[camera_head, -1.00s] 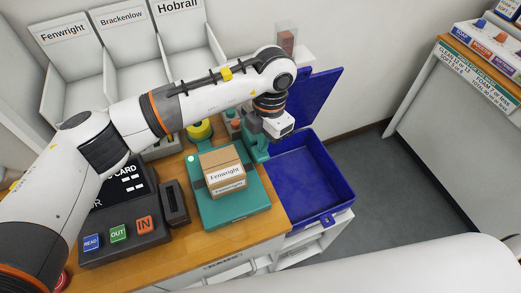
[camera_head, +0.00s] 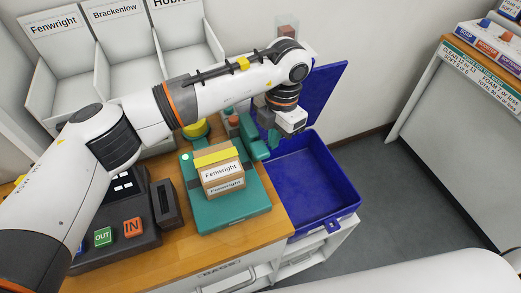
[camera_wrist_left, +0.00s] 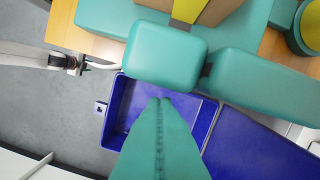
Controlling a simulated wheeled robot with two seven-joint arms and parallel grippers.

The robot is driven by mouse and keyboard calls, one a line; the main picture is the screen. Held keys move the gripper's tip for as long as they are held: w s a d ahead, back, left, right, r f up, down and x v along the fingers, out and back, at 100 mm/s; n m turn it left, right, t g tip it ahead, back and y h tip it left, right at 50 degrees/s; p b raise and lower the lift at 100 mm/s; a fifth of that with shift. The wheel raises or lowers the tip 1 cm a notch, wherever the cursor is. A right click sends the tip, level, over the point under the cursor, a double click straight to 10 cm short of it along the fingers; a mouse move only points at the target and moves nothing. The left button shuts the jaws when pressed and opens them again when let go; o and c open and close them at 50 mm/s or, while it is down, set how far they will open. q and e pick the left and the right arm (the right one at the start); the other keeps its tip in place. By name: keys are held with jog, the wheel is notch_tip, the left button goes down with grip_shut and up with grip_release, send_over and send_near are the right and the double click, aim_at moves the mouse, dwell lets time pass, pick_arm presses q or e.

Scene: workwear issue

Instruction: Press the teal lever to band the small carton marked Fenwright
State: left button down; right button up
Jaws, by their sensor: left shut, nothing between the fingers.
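The small carton marked Fenwright (camera_head: 222,178) sits upright on the teal banding machine (camera_head: 240,208), with a yellow band (camera_head: 213,157) across its top. The carton's top edge and the band also show in the left wrist view (camera_wrist_left: 213,12). The teal lever (camera_head: 254,146) stands at the machine's right rear, beside the carton; its blocky end shows in the left wrist view (camera_wrist_left: 165,55). My left gripper (camera_head: 273,140) is shut and empty, just right of the lever. In the left wrist view its teal fingertips (camera_wrist_left: 160,102) show below the lever's end, apart from it. My right gripper is out of view.
An open blue box (camera_head: 312,185) stands right of the machine, its lid raised behind. A dark panel with OUT and IN buttons (camera_head: 132,228) lies left. White bins marked Fenwright and Brackenlow (camera_head: 128,50) stand behind. A yellow roll (camera_head: 196,130) sits behind the carton.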

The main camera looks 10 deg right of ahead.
pick_arm(q)
jog(key=shift+a+r, duration=0.1)
jog(key=shift+r, duration=0.05)
notch_tip(320, 180, up, 12)
jog(key=d+b, duration=0.1)
jog(key=b, duration=0.1)
jog(key=shift+w+d, duration=0.15)
jog(key=shift+w, duration=0.15)
dwell(0.8)
